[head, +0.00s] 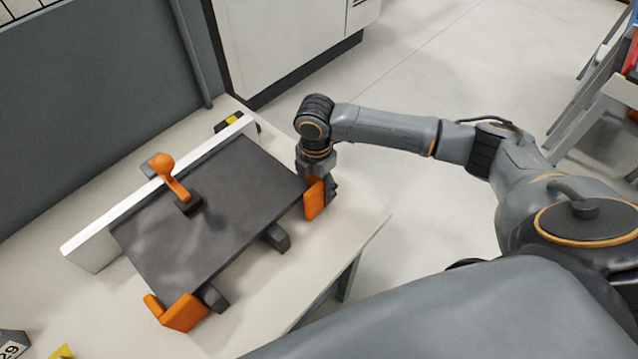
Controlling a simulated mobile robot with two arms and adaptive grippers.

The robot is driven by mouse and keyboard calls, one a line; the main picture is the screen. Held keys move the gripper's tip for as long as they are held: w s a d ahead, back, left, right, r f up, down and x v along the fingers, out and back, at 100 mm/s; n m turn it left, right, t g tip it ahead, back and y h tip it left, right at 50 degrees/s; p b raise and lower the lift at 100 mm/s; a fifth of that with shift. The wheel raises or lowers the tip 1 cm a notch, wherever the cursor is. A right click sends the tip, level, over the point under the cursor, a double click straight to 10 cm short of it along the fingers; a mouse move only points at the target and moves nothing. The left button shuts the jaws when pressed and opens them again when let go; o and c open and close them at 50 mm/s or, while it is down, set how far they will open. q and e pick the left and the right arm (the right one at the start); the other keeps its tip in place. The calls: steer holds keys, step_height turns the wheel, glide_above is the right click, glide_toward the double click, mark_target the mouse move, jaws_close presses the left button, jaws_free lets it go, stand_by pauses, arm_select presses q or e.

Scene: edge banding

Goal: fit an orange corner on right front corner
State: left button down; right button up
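A dark grey board (215,235) lies raised on supports on a pale table. One orange corner (183,313) sits on the board's corner nearest the bottom of the picture. A second orange corner (314,200) is at the board's right corner, upright against its edge. My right gripper (328,190) points down there and is shut on this second corner. The gripper partly hides the corner, so I cannot tell whether it is fully seated. My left gripper is out of view.
A white fence (88,255) runs along the board's back edge. A clamp with an orange handle (172,178) presses on the board near it. Dark supports (277,238) stick out in front. The table's right end (365,217) is clear.

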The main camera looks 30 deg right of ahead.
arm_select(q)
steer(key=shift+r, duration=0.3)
arm_select(e)
steer(key=shift+w+a+r, duration=0.15)
steer(key=shift+w+a, duration=0.1)
steer(key=shift+a, duration=0.25)
steer(key=o, duration=0.9)
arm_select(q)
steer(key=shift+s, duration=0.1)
arm_select(e)
steer(key=shift+r, duration=0.15)
step_height(320, 180, up, 12)
steer(key=shift+f, duration=0.15)
